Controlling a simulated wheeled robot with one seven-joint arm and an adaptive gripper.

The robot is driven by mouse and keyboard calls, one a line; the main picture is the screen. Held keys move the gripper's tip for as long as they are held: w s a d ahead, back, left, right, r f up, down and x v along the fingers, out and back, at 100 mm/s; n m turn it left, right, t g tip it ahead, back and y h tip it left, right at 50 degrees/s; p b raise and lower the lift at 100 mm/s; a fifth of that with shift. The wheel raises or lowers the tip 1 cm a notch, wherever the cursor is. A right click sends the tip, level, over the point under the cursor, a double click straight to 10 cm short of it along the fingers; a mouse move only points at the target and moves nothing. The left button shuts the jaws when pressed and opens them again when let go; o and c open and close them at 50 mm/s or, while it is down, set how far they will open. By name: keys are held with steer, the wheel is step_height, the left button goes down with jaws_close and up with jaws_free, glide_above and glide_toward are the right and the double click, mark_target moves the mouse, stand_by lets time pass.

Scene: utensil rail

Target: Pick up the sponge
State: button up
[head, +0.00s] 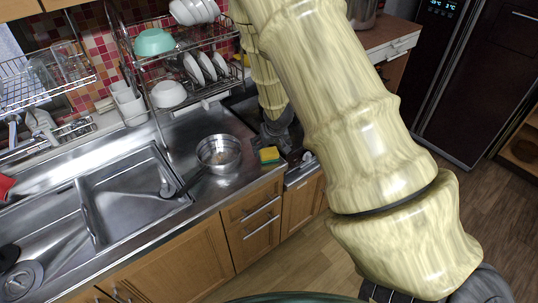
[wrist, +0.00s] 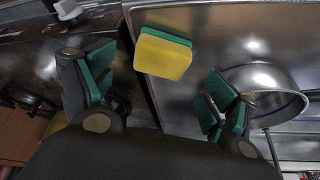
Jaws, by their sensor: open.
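The sponge (head: 269,155) is yellow with a green layer and lies on the steel counter near its right end, to the right of a metal pan. In the wrist view the sponge (wrist: 163,53) shows its yellow face and green side, beyond and between the spread fingers. My gripper (wrist: 160,92) is open and empty, with green pads on both fingers. In the head view my gripper (head: 281,140) is just right of the sponge, partly hidden by my arm. The fingers do not appear to touch the sponge.
The metal pan (head: 219,153) stands close left of the sponge; it shows at the right of the wrist view (wrist: 266,88). A sink (head: 125,195) lies farther left. A dish rack (head: 185,60) with bowls and plates rises behind. The counter (head: 235,185) in front is clear.

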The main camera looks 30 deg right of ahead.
mark_target(269, 151)
steer(key=shift+p+x, duration=1.05)
steer(key=shift+x, duration=1.35)
steer(key=shift+a, duration=0.1)
steer(key=c, duration=1)
steer(key=shift+r+b, duration=0.75)
steer(key=shift+r, duration=0.75)
steer(key=shift+s+a+r, duration=0.1)
steer(key=shift+s+r, duration=0.05)
steer(key=s+a+b, duration=0.2)
steer(key=s, duration=0.2)
steer(key=s+a+r+b, duration=0.1)
steer(key=s+a+b, duration=0.1)
steer(key=s, duration=0.3)
steer(key=s+a+b, duration=0.2)
steer(key=s+a, duration=0.2)
steer(key=shift+s+a+r, duration=0.1)
steer(key=shift+s+r, duration=0.1)
steer(key=shift+r, duration=0.1)
